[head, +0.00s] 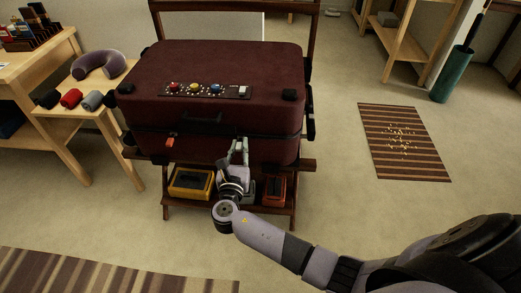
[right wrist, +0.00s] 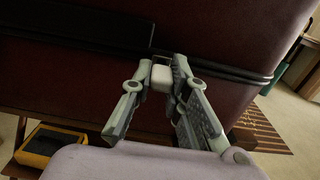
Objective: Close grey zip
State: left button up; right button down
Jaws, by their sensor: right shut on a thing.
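A closed dark red suitcase (head: 220,66) lies on a wooden rack and also fills the right wrist view (right wrist: 220,30). A dark zip seam runs around its side. My right gripper (head: 238,148) is at the suitcase's front side, right of the handle (head: 202,119). In the right wrist view its fingers (right wrist: 161,74) are shut on the pale grey zip pull (right wrist: 162,76) at the seam. A red-orange pull (head: 171,142) hangs on the front seam to the left. My left gripper is in neither view.
The rack (head: 308,164) has a lower shelf with a yellow box (head: 190,183) and an orange-red box (head: 275,190). A side table (head: 99,104) with a neck pillow (head: 98,64) and rolled items stands left. A striped mat (head: 404,150) lies right on open floor.

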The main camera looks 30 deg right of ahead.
jog(key=shift+w+a, duration=0.1)
jog(key=shift+a, duration=0.2)
jog(key=c, duration=1.5)
grip_release()
jog(key=shift+w+a, duration=0.1)
jog(key=shift+s+a, duration=0.1)
jog(key=shift+s, duration=0.25)
jog(key=v, duration=1.1)
jog(key=shift+s+a, duration=0.1)
jog(key=shift+a, duration=0.1)
